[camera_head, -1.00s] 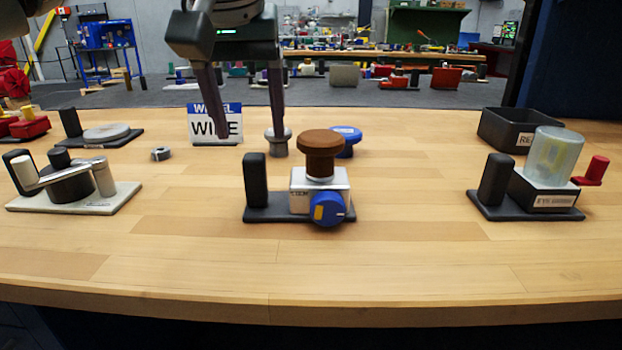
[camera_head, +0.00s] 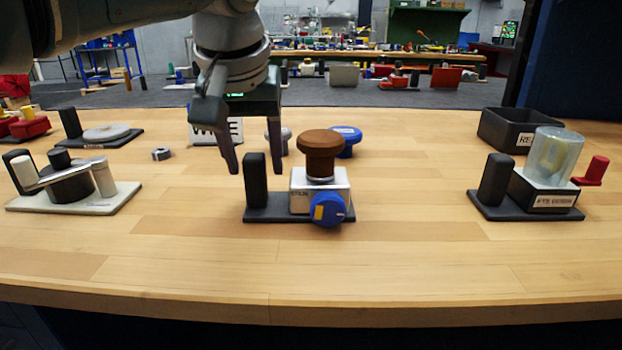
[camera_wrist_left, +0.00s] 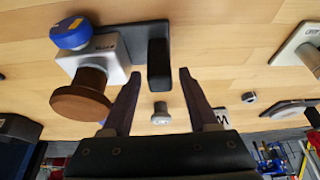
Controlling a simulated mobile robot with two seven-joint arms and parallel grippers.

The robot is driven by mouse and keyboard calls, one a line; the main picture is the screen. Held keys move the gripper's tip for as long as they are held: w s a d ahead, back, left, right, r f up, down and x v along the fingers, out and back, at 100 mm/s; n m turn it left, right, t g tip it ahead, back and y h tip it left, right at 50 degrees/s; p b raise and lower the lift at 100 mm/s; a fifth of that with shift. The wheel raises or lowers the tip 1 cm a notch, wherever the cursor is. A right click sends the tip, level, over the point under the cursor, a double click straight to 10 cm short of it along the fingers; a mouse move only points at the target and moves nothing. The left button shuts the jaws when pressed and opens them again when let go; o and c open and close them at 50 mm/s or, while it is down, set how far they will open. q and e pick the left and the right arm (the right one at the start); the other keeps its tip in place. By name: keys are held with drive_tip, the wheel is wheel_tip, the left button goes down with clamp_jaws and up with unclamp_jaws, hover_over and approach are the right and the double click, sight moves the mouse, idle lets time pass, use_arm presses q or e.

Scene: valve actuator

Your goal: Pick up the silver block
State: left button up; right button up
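The silver block (camera_head: 334,189) is a small box with a brown round knob (camera_head: 321,148) on top and a blue dial (camera_head: 328,209) on its front. It sits on a black base (camera_head: 262,214) beside an upright black post (camera_head: 255,182). In the left wrist view the block (camera_wrist_left: 99,57) is left of the fingers and the post (camera_wrist_left: 159,64) lies ahead between the fingertips. My left gripper (camera_head: 254,163) is open and empty, near the post's top and left of the block; it also shows in the wrist view (camera_wrist_left: 158,76). My right gripper is not in view.
A silver knob (camera_head: 287,141) and a blue knob (camera_head: 346,141) stand behind the block. A labelled sign (camera_head: 203,132) is partly hidden by my gripper. A crank fixture (camera_head: 72,185) is left, a clear-cylinder fixture (camera_head: 552,165) right, a black bin (camera_head: 497,128) back right. The front table is clear.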

use_arm(q)
clamp_jaws()
drive_tip(key=shift+r, duration=0.1)
idle(1.0)
